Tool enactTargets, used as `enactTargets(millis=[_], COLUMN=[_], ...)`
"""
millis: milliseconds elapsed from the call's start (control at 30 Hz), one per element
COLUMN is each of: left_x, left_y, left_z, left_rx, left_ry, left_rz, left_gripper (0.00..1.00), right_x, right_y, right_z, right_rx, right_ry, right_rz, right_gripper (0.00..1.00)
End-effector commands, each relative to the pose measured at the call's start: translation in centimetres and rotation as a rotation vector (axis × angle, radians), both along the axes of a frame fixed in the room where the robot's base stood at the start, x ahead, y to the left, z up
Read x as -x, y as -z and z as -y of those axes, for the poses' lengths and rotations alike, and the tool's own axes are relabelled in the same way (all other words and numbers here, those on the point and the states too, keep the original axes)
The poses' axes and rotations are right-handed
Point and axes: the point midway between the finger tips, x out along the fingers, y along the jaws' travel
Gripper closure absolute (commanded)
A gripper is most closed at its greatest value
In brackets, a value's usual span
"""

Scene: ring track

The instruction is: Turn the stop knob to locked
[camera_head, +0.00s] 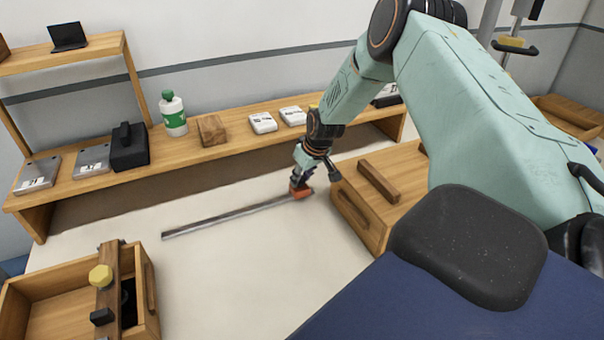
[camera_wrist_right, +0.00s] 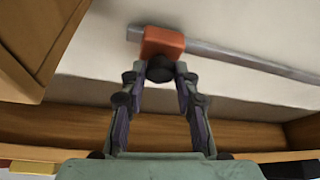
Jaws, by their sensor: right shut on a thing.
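A grey metal rail (camera_head: 235,216) lies on the pale tabletop and also shows in the right wrist view (camera_wrist_right: 240,58). An orange stop block (camera_head: 301,193) sits at the rail's right end; it also shows in the right wrist view (camera_wrist_right: 158,42). A round black knob (camera_wrist_right: 160,69) projects from the block. My right gripper (camera_wrist_right: 160,80) is shut on the knob, with a fingertip on either side. In the head view, my right gripper (camera_head: 301,184) covers the knob. No lock marking is readable. My left gripper is not in view.
A wooden box with a drawer (camera_head: 358,218) stands close right of the stop. Another wooden box (camera_head: 148,300) with a yellow knob (camera_head: 100,276) is at lower left. A long shelf (camera_head: 225,148) with a bottle (camera_head: 172,115) runs behind. The tabletop in front is clear.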

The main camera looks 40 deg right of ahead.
Motion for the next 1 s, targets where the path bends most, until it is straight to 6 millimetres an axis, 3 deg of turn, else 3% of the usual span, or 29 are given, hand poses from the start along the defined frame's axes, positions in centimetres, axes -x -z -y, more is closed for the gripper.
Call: enactTargets(millis=[133, 167, 433, 767, 1000], left_x=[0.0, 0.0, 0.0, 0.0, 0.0], left_y=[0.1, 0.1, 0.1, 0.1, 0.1], left_z=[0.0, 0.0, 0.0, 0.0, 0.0], left_rx=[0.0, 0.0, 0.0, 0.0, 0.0], left_ry=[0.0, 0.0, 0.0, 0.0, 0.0], left_rz=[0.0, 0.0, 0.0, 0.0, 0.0], left_gripper=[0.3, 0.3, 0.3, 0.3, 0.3], right_x=[-0.4, -0.4, -0.2, -0.1, 0.4], right_y=[-0.3, -0.3, -0.2, -0.2, -1.5], right_z=[0.2, 0.2, 0.1, 0.1, 0.0], right_rx=[0.004, 0.005, 0.003, 0.001, -0.001], right_ry=[0.002, 0.001, 0.0, 0.0, 0.0], right_rz=[0.012, 0.012, 0.007, 0.004, 0.004], right_gripper=[1.0, 0.69, 0.46, 0.46, 0.46])
